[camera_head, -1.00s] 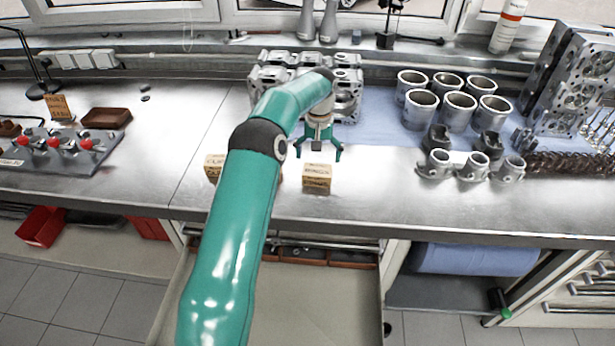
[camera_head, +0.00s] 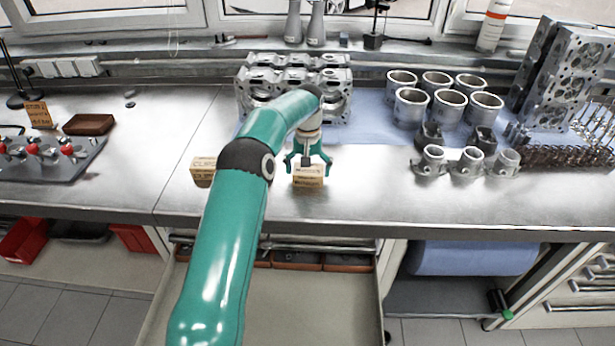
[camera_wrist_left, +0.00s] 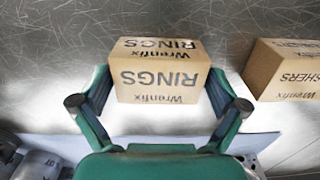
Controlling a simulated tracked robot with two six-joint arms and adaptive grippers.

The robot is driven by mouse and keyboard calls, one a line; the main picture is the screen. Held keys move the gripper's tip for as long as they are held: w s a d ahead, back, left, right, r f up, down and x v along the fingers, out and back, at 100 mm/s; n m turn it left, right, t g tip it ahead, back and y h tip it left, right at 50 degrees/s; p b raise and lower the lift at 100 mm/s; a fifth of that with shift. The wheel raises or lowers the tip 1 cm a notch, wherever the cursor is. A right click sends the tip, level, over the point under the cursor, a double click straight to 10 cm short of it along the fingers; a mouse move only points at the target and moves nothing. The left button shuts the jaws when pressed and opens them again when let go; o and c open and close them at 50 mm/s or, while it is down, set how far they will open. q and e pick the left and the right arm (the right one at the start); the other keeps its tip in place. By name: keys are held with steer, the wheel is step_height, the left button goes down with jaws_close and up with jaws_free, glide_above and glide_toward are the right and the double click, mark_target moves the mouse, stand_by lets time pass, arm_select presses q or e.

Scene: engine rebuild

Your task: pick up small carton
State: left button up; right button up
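A small tan carton marked RINGS (camera_head: 308,181) stands on the metal bench top near its front. It also shows in the left wrist view (camera_wrist_left: 160,75). My left gripper (camera_head: 308,163) points down over this carton. Its teal fingers (camera_wrist_left: 158,88) are spread, one on each side of the carton, close to its sides. I cannot tell whether they touch it. A carton ending in SHERS (camera_wrist_left: 285,72) shows at the right of the left wrist view. My right gripper is not in view.
Cylinder liners (camera_head: 411,108) and pistons (camera_head: 432,158) stand to the right. An engine head block (camera_head: 262,88) lies behind the gripper. A brown block (camera_head: 89,124) and a fixture with red knobs (camera_head: 45,160) are at the left. An open drawer (camera_head: 300,300) sticks out below the bench edge.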

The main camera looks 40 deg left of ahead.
arm_select(q)
steer(key=shift+w, duration=0.1)
steer(key=c, duration=0.8)
steer(key=shift+c, duration=0.6)
steer(key=shift+r, duration=0.15)
